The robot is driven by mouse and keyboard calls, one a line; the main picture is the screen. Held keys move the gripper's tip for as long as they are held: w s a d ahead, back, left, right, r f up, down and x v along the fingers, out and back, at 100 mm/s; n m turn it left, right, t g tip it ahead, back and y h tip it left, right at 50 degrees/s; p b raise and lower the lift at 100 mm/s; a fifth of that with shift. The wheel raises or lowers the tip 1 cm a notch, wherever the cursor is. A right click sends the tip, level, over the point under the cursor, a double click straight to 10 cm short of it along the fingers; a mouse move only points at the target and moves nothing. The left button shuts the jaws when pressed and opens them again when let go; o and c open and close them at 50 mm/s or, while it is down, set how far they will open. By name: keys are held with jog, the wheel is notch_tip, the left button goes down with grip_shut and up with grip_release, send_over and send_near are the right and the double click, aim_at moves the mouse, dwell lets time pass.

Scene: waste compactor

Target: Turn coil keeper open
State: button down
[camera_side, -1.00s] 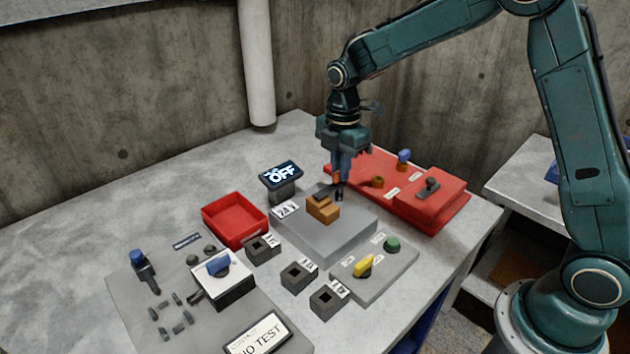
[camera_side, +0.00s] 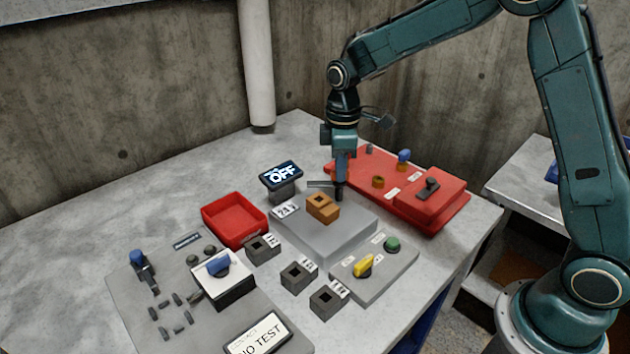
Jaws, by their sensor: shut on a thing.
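The coil keeper (camera_side: 320,184) is a thin dark bar. It points left from my fingertips, behind the coil, and its top face clears the coil's opening in this view. The coil (camera_side: 322,209) is an orange-brown block with a dark square hole on top, on a grey raised plate (camera_side: 340,236). My gripper (camera_side: 339,186) points straight down at the back of the plate, shut on the right end of the keeper. The fingers partly hide the pivot under them.
A display reading OFF (camera_side: 281,173) stands close to the keeper's left. A red tray (camera_side: 235,219) is further left. A red panel (camera_side: 405,189) with a blue knob lies behind and right. A yellow switch (camera_side: 364,265) and green button (camera_side: 392,244) are in front.

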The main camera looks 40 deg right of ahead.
jog(key=m, duration=0.4)
jog(key=shift+m, duration=0.3)
jog(key=m, duration=0.5)
jog(key=shift+r, duration=0.1)
jog(key=c, duration=1.5)
grip_release()
jog(key=shift+o, duration=0.2)
notch_tip(320, 180, up, 14)
